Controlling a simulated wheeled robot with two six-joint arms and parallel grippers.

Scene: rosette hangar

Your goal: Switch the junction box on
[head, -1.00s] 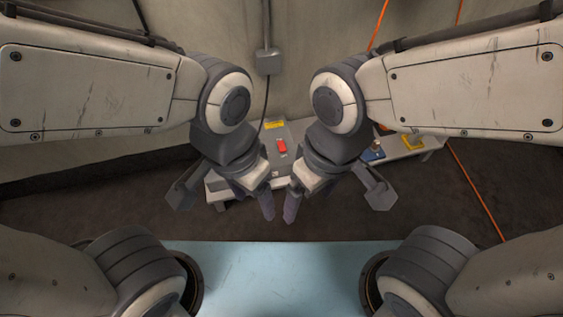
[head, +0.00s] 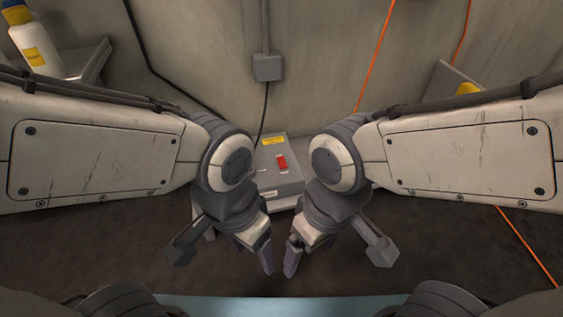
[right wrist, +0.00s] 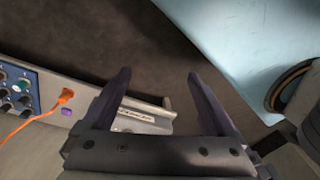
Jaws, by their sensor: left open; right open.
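The junction box (head: 269,172) is a grey box standing low against the wall in the middle of the head view. It has a red switch (head: 282,162) on its top face and a yellow label behind that; I cannot tell the switch's position. My left gripper (head: 267,262) and my right gripper (head: 293,262) point down in front of the box, apart from it and close to each other. They partly hide its front and sides. The right wrist view shows the right gripper (right wrist: 160,88) with its fingers spread and nothing between them.
A grey conduit box (head: 267,67) with a cable is on the wall above. A white bottle (head: 36,47) stands on a shelf at upper left. Orange cords (head: 375,55) hang at right. The right wrist view shows a blue knob panel (right wrist: 17,88) with an orange plug (right wrist: 66,96).

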